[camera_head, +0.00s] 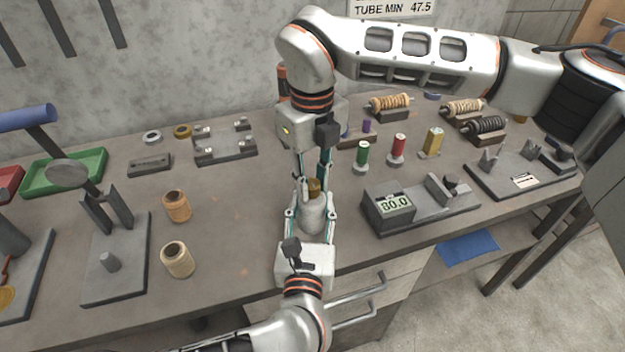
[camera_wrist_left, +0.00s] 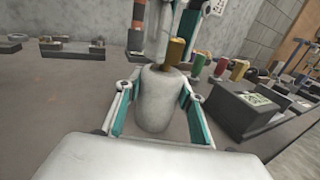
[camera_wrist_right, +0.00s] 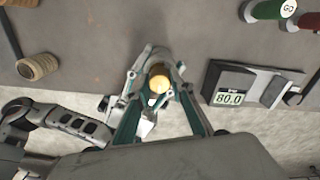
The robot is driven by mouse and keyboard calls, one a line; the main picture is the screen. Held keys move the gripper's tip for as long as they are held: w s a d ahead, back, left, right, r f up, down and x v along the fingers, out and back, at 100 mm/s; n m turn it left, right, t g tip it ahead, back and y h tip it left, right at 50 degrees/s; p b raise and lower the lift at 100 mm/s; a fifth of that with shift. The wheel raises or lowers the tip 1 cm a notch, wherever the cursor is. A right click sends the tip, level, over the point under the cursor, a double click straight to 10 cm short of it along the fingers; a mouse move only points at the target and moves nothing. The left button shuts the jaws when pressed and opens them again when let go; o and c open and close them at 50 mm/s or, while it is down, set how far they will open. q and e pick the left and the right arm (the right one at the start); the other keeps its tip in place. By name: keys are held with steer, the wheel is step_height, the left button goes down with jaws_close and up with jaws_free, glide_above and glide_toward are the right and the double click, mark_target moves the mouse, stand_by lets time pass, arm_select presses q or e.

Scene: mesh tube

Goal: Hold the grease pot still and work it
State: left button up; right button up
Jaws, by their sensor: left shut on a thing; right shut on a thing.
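The grease pot (camera_head: 313,216) is a pale grey rounded pot standing on the bench near its front edge. It also fills the middle of the left wrist view (camera_wrist_left: 155,100). Its brass top (camera_head: 314,187) sticks up from it and shows from above in the right wrist view (camera_wrist_right: 159,84). My left gripper (camera_head: 311,222) comes from the front, with its fingers on both sides of the pot's body. My right gripper (camera_head: 315,183) points down from above and is shut around the brass top. The fingers partly hide the pot's sides.
A gauge block reading 80.0 (camera_head: 391,211) stands to the right of the pot. Two thread spools (camera_head: 177,259) and a grey stand (camera_head: 117,262) are to the left. Coloured spools (camera_head: 397,150) stand behind at right. Bare bench lies just left of the pot.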

mark_target(312, 183)
steer(key=shift+m, duration=2.1)
steer(key=o, duration=1.1)
step_height(312, 183, up, 12)
arm_select(q)
steer(key=o, duration=1.4)
